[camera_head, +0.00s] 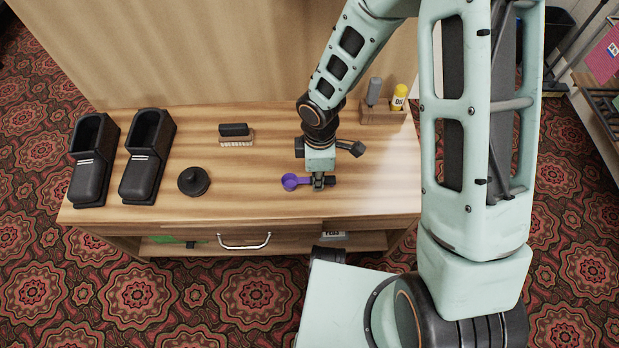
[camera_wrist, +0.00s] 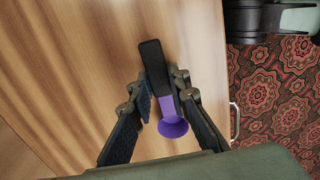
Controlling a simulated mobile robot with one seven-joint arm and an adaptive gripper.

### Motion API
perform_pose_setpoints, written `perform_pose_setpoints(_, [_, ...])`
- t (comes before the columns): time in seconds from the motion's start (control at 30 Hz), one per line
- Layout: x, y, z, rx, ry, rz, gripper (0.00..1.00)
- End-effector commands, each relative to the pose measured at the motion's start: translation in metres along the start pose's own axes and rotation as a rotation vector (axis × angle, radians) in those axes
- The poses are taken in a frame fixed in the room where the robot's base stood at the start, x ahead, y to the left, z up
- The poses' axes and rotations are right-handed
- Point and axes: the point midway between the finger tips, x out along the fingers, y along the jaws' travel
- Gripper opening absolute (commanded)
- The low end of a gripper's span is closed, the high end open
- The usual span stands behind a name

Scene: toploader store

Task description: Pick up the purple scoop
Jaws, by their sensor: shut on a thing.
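The purple scoop (camera_head: 290,182) is at the front right of the wooden counter, its round bowl pointing left in the head view. In the wrist view the scoop (camera_wrist: 172,127) shows a purple bowl and a handle with a black end. My gripper (camera_head: 319,182) points down over the counter with its jaws shut on the scoop's handle. In the wrist view the fingers of my gripper (camera_wrist: 157,88) stand on both sides of the handle. I cannot tell whether the scoop touches the counter or is slightly above it.
The counter (camera_head: 240,190) also holds two black bins (camera_head: 147,155) at left, a round black tamper-like object (camera_head: 194,181), a brush (camera_head: 236,134), and a wooden holder (camera_head: 383,112) with a yellow bottle (camera_head: 399,97). A drawer handle (camera_head: 244,241) is on the front. The counter's middle is clear.

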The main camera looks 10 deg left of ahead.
Motion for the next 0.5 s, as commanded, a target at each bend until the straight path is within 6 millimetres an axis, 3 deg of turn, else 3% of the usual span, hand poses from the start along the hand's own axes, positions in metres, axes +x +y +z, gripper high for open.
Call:
perform_pose_setpoints(0.17, [-0.010,0.001,0.000,0.000,0.001,0.002,0.00])
perform_pose_setpoints(0.33, [-0.036,0.001,0.000,0.001,0.000,0.004,0.00])
perform_pose_setpoints(0.5, [-0.069,-0.024,-0.013,-0.005,-0.001,0.004,0.00])
